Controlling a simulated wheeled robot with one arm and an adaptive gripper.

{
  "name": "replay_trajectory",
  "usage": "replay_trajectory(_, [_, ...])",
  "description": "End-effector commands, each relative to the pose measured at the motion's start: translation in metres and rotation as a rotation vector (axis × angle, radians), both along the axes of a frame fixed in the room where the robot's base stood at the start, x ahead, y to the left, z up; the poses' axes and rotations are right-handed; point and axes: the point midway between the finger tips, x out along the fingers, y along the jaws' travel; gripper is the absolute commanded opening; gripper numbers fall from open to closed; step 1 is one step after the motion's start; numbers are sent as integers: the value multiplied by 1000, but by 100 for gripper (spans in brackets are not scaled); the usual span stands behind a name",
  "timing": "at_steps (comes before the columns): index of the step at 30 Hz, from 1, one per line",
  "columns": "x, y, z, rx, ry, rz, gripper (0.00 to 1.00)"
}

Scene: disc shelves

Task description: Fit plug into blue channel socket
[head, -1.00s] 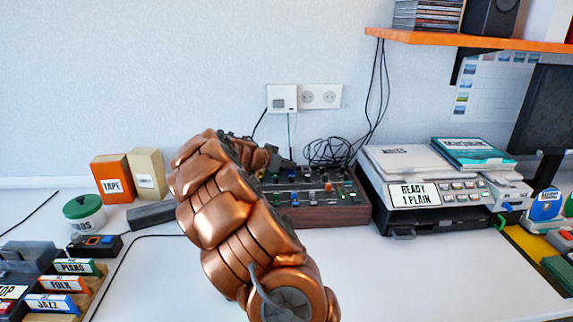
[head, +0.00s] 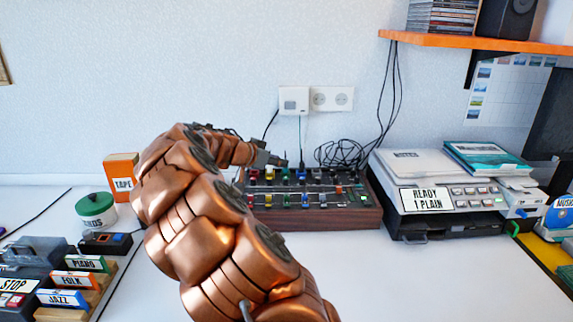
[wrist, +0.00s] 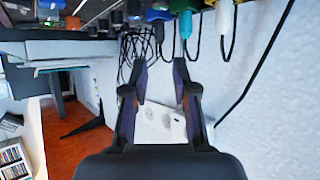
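The mixer (head: 325,219), with wooden sides and rows of coloured knobs, stands at the back of the desk. My gripper (head: 284,160) is above its rear left part, pointing right. In the wrist view, which looks upside down, my gripper (wrist: 160,64) is open with nothing between its fingertips. A teal plug (wrist: 186,24) with a cable hangs near the right fingertip, apart from it as far as I can tell. A white plug (wrist: 224,18) is right of it. A blue part (wrist: 157,15) shows at the top edge; I cannot tell whether it is the blue channel socket.
A tangle of black cables (head: 340,153) lies behind the mixer, below the wall outlet (head: 332,98) and white adapter (head: 294,100). The printer (head: 425,225) stands close on the right. An orange shelf (head: 470,41) overhangs at upper right.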

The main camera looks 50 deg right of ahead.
Motion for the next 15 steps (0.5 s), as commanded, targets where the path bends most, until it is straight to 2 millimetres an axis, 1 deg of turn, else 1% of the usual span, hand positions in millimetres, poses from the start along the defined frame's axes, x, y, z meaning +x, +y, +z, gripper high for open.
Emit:
replay_trajectory(3, [2,10,5,0,0,1,28])
replay_trajectory(6, [2,14,7,0,0,0,28])
replay_trajectory(15, [1,15,8,0,2,-1,28])
